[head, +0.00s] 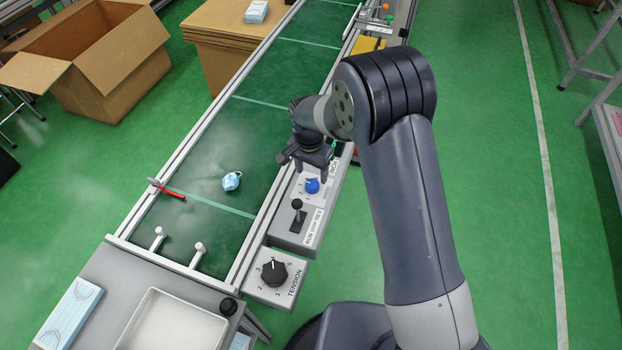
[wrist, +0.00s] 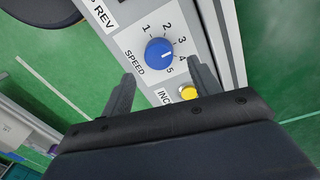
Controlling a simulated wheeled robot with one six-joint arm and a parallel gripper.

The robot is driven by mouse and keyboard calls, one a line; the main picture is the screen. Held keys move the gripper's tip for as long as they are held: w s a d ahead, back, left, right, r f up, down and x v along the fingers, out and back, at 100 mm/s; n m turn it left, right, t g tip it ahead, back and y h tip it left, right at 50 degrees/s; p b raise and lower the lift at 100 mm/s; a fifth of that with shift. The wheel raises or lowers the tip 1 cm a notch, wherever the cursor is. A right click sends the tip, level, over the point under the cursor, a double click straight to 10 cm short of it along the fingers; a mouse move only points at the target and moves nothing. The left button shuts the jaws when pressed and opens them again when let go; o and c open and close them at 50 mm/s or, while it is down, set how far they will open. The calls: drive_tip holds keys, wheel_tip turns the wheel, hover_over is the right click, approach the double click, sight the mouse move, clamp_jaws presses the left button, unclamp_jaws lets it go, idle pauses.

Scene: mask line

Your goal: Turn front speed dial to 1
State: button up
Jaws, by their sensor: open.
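The blue speed dial (wrist: 158,52) sits on a grey panel marked SPEED, with numbers 1 to 5 around it. Its white pointer line points toward about 4. The dial also shows in the head view (head: 312,186), just in front of my gripper (head: 305,164). In the wrist view my gripper (wrist: 160,69) is open and empty. Its two dark fingertips are on either side of the dial's lower edge, apart from it. I cannot tell the height of the fingertips above the panel.
A yellow button (wrist: 188,92) marked INCH is close to the right finger. A black lever (head: 297,214) and a black tension dial (head: 273,272) are on nearby panels. The green conveyor belt (head: 215,150) runs alongside, with a blue mask (head: 231,181) on it.

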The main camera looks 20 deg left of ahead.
sight(311, 183)
drive_tip(key=shift+d+f, duration=0.15)
drive_tip(key=shift+f, duration=2.15)
drive_tip(key=c, duration=1)
drive_tip(key=shift+n+b, duration=0.3)
drive_tip(key=shift+n, duration=0.1)
drive_tip(key=n+b, duration=0.1)
drive_tip(key=n, duration=0.2)
drive_tip(key=n+b, duration=0.2)
drive_tip(key=n, duration=0.3)
drive_tip(key=shift+s+t, duration=0.1)
drive_tip(key=shift+t, duration=0.2)
drive_tip(key=n, duration=0.5)
drive_tip(key=shift+a+b, duration=0.2)
drive_tip(key=shift+b, duration=0.15)
drive_tip(key=shift+s+n, duration=0.15)
drive_tip(key=shift+n, duration=1.85)
